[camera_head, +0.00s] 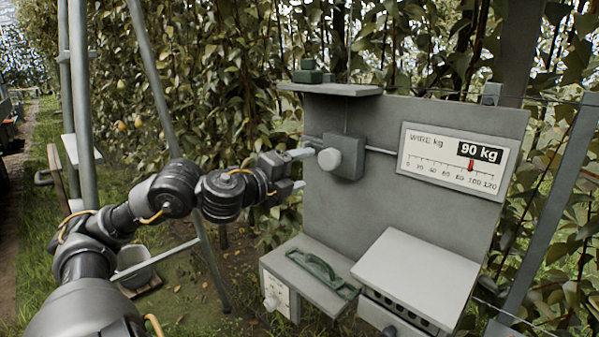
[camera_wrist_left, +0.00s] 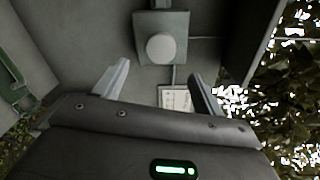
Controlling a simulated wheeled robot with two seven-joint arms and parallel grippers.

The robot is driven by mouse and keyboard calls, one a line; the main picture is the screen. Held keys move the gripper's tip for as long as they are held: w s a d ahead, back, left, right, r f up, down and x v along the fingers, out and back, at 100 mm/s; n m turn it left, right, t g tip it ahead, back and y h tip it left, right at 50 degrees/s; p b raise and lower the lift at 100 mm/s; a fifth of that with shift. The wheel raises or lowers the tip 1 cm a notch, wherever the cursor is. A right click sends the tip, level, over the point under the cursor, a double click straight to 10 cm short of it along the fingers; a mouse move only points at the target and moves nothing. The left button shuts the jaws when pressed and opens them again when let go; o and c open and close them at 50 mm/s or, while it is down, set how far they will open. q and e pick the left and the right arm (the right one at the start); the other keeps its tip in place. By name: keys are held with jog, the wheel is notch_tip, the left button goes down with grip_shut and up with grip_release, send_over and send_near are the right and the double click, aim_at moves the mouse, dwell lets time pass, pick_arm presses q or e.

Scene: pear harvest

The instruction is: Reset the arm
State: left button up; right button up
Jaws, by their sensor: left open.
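My left gripper (camera_head: 299,170) reaches in from the left, in front of a grey panel (camera_head: 420,210). Its two fingers are apart with nothing between them. A round pale knob (camera_head: 330,159) on a grey-green box (camera_head: 350,157) is fixed to the panel, just to the right of the fingertips. In the left wrist view the open fingers (camera_wrist_left: 155,82) point toward the same knob (camera_wrist_left: 161,46), with a visible gap between. My right gripper is not in view.
A WIRE kg gauge (camera_head: 455,160) reads 90 kg. Below are a box with a green handle (camera_head: 323,268) and a pale lidded box (camera_head: 417,275). A small green object (camera_head: 307,72) sits on the top shelf (camera_head: 330,88). A bucket (camera_head: 135,267) stands on the grass, near metal poles (camera_head: 152,75).

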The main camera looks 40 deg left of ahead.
pick_arm(q)
jog(key=shift+f, duration=0.1)
jog(key=s+d+f+n+g+y, duration=0.15)
jog(key=f+n, duration=0.25)
jog(key=f, duration=0.6)
jog(key=s+f+n+g, duration=0.2)
jog(key=f+n, duration=0.1)
jog(key=f, duration=0.6)
jog(key=s+d+f+n+g+y, duration=0.15)
jog(key=f+n, duration=0.25)
jog(key=f, duration=0.6)
jog(key=s+d+f+n+g+h, duration=0.4)
jog(key=s+d+f+n+g, duration=0.45)
jog(key=s+d+f, duration=1.05)
notch_tip(320, 180, down, 25)
jog(key=s+a+g, duration=0.1)
jog(key=s+g, duration=0.1)
jog(key=s+a+f+m+g, duration=0.1)
jog(key=s+a+f, duration=0.2)
jog(key=s+f, duration=1.3)
jog(key=shift+s+y, duration=0.3)
